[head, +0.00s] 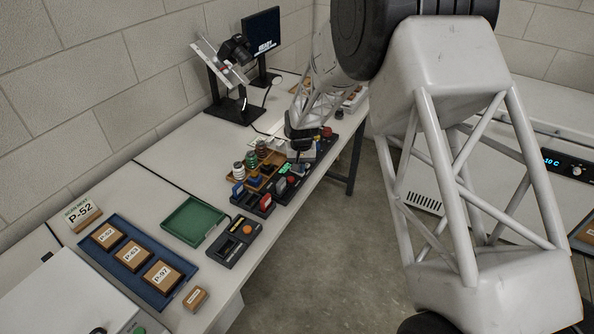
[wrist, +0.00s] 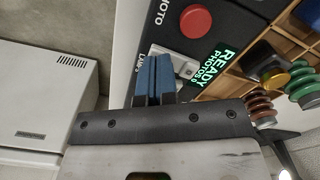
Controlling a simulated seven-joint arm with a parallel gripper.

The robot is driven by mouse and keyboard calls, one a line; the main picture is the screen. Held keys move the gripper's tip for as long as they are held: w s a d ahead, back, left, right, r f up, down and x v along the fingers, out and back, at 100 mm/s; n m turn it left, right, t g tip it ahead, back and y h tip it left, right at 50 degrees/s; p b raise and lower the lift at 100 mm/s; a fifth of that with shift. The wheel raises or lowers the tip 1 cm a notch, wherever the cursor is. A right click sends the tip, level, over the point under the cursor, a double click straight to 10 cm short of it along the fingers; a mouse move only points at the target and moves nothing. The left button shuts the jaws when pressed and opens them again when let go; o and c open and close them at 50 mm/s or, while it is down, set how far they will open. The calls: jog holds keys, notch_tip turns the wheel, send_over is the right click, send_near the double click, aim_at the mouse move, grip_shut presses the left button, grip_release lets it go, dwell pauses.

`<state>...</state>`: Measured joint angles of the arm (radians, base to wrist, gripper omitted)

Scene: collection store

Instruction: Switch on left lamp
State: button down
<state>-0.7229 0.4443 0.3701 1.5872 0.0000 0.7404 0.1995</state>
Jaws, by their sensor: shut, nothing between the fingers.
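A dark box labelled LAMPS (wrist: 141,72) shows in the wrist view, partly covered by my fingers. A light grey rocker switch (wrist: 187,69) on it lies just right of my fingertips. I cannot make out whether a lamp is lit.
A red button (wrist: 195,21) labelled PHOTO and a green READY display (wrist: 216,67) sit beside the switch. A wooden rack (wrist: 285,45) with spools is close on the right. A green tray (head: 193,221) and blue tray (head: 99,240) lie nearer on the bench.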

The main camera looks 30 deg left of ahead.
jog(key=shift+r, duration=3.45)
jog(key=shift+d+r, duration=0.25)
jog(key=shift+d, duration=0.05)
jog(key=s+d+r+m, duration=0.1)
jog(key=s+d+r, duration=0.2)
jog(key=d+r, duration=0.6)
jog(key=s+d+r+m+t, duration=0.15)
jog(key=d+r, duration=0.45)
jog(key=d, duration=0.8)
jog(key=s+d+r+m, duration=0.1)
jog(key=s+d+r, duration=0.2)
jog(key=d+r, duration=0.6)
jog(key=s+d+r+m, duration=0.1)
jog(key=s+d+r, duration=0.1)
jog(key=s+d, duration=1.3)
jog(key=s+d+f+m+t, duration=0.1)
jog(key=s+d, duration=1)
jog(key=s, duration=0.3)
jog(key=shift+f+m, duration=0.25)
jog(key=shift+m, duration=0.1)
